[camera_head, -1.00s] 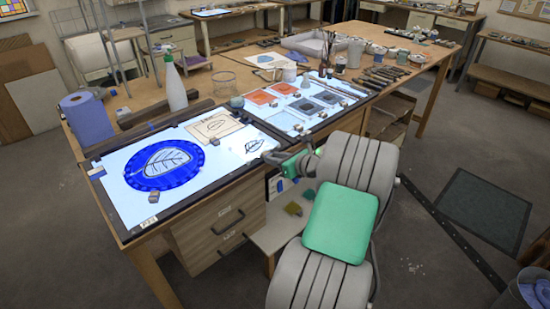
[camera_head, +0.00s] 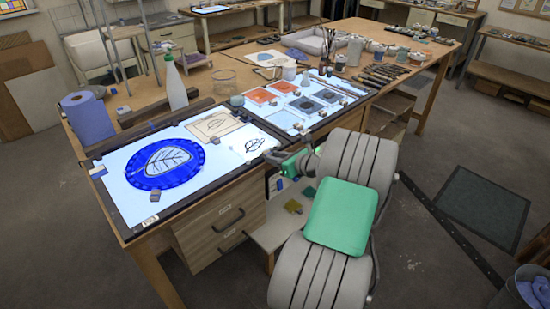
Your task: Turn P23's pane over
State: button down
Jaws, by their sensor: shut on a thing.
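A blue disc (camera_head: 137,177) with a white patch and a dark leaf drawing (camera_head: 168,161) lies on the lit panel (camera_head: 127,205) at the left of the bench. A small label (camera_head: 151,220), probably P23, is at the panel's front corner. My gripper (camera_head: 270,154) is at the panel's right front edge, well to the right of the disc. Its fingers are small and partly hidden by my wrist. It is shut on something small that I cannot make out. No clear pane edge can be told from the lit surface.
A tan leaf sheet (camera_head: 214,125) and a small leaf drawing (camera_head: 247,146) lie right of the disc. A grey block (camera_head: 155,195) sits by its front. A white bottle (camera_head: 174,85) and blue roll (camera_head: 88,118) stand behind. Coloured tiles (camera_head: 262,96) lie farther right.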

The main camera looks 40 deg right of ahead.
jog(key=shift+f, duration=0.15)
dwell(0.3)
jog(key=c, duration=1.1)
grip_release()
